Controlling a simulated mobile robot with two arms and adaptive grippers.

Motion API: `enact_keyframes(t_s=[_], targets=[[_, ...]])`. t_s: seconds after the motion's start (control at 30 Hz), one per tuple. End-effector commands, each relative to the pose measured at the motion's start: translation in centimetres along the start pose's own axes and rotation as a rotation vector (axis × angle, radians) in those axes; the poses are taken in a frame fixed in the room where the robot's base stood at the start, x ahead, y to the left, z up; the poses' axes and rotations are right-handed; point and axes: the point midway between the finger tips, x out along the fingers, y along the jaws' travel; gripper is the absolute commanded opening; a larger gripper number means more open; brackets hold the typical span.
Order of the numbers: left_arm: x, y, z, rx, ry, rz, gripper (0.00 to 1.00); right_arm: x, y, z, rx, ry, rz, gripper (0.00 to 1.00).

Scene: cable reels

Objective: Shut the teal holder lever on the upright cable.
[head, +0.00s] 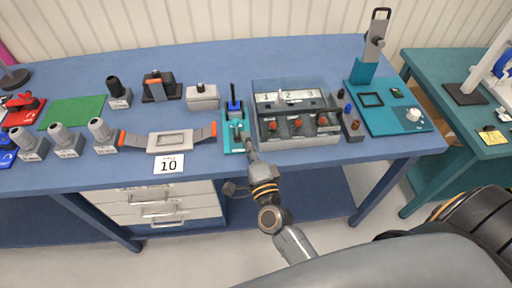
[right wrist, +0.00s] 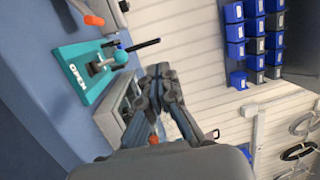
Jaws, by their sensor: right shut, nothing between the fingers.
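The teal holder (head: 228,143) stands on the blue bench, with a blue block (head: 234,106) at its back. The upright dark cable (head: 233,89) rises from that block. In the right wrist view, the holder's teal base (right wrist: 92,90) bears the word OPEN. A round teal knob, which looks like the lever's end (right wrist: 120,57), stands out from metal linkage on the base. The dark cable (right wrist: 146,44) shows beyond it. My right gripper (head: 246,139) is shut and empty, just right of the holder's front part. In the wrist view its fingers (right wrist: 160,72) are apart from the knob. My left gripper is out of view.
A grey box with a clear lid and red knobs (head: 297,139) stands close right of the holder. A grey device with orange-tipped straps (head: 170,142) lies to the left, behind a card marked 10 (head: 168,164). A grey box (head: 203,100) stands back left.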

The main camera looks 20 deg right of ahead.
Motion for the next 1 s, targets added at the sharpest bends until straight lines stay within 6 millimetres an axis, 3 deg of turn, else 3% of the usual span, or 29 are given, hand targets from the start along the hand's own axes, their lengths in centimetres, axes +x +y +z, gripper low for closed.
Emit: enact_keyframes(t_s=[0.13,0.37,0.7,1.0], targets=[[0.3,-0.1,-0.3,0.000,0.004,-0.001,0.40,-2.2,-1.8,-0.1,0.003,0.002,0.002,0.00],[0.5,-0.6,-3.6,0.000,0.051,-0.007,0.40,-4.3,-3.7,-0.3,0.000,0.000,0.001,0.00],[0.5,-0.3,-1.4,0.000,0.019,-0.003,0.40,-4.7,-4.2,-0.3,0.000,0.000,-0.001,0.00],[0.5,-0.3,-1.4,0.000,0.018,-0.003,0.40,-4.7,-4.1,-0.3,-0.001,0.000,0.000,0.00]])
